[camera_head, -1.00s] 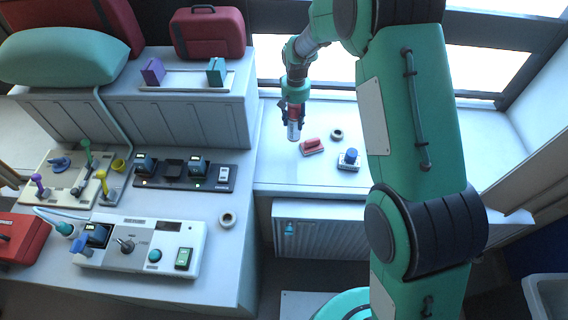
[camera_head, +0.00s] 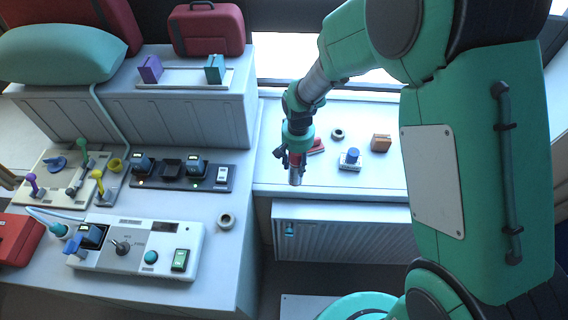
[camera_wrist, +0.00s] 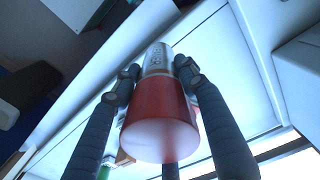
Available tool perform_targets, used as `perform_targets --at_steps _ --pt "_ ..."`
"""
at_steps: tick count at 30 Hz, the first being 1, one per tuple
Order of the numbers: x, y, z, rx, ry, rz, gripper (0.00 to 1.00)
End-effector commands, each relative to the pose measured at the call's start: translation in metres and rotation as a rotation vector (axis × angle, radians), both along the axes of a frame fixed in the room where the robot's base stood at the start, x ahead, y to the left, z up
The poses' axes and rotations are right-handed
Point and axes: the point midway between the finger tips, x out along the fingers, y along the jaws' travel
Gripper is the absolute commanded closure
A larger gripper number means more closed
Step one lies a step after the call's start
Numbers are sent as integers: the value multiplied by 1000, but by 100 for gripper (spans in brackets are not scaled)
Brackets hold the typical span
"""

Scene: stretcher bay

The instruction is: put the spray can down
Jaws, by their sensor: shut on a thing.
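The spray can (camera_wrist: 160,112) is a red and silver cylinder, held lengthwise between the fingers of my gripper (camera_wrist: 155,85) in the wrist view. In the head view my gripper (camera_head: 296,162) points down near the front edge of the white windowsill counter (camera_head: 345,184). The silver end of the can (camera_head: 296,178) shows below the fingers. The can looks held in the air; its height above the counter is hard to tell.
On the counter are a red block-like item (camera_head: 317,146), partly hidden by my gripper, a dark ring (camera_head: 338,134), a white-based blue knob (camera_head: 350,160) and an orange-brown box (camera_head: 381,142). A ribbed panel (camera_head: 345,235) is below. The equipment bench (camera_head: 205,285) stands left.

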Motion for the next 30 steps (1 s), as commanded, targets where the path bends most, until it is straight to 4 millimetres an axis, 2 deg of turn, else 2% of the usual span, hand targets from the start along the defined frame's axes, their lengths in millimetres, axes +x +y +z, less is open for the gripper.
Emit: perform_targets --at_steps 6,12,23,30 --pt "-19 -3 -5 1 -2 -17 95" --pt "-23 -3 -5 1 -2 -22 95" --pt "-20 -2 -6 1 -2 -21 95" --pt "1 5 -8 0 -1 -21 95"
